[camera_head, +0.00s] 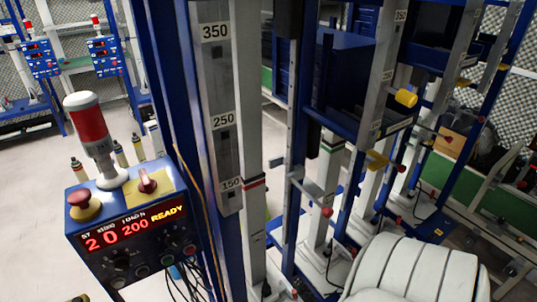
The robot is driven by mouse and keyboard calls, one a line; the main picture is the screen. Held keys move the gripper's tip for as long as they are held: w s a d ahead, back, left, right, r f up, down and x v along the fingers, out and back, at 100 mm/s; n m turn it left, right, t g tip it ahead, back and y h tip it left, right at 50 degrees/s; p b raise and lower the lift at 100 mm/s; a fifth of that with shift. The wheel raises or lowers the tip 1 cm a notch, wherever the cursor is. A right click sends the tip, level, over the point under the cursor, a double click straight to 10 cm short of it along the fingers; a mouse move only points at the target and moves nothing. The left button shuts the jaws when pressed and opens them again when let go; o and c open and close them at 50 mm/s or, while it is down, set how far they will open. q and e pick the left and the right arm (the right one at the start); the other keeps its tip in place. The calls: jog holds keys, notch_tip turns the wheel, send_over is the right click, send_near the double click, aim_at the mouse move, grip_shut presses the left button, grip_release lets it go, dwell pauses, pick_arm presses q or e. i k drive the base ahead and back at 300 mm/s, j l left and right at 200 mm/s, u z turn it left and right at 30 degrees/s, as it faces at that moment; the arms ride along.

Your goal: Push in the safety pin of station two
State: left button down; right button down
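A blue control box (130,225) stands at the lower left. Its red display (137,228) reads 20, 200 and READY. A yellow knob (405,98) sticks out from a grey scaled post at the upper right. A small red-tipped knob (327,212) shows on a bracket nearer the middle. I cannot tell which of these is the safety pin of station two, or how far any is pushed in. Neither of my grippers is in view.
A blue and grey post (216,75) with marks 350, 250 and 150 stands close in front. A red and white lamp (90,125) rises from the control box. Further blue racks (455,45) stand at the right. Open pale floor (30,165) lies at the left.

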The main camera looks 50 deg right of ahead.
aim_at(402, 169)
jog(key=l+z, duration=0.1)
jog(key=z, duration=2.5)
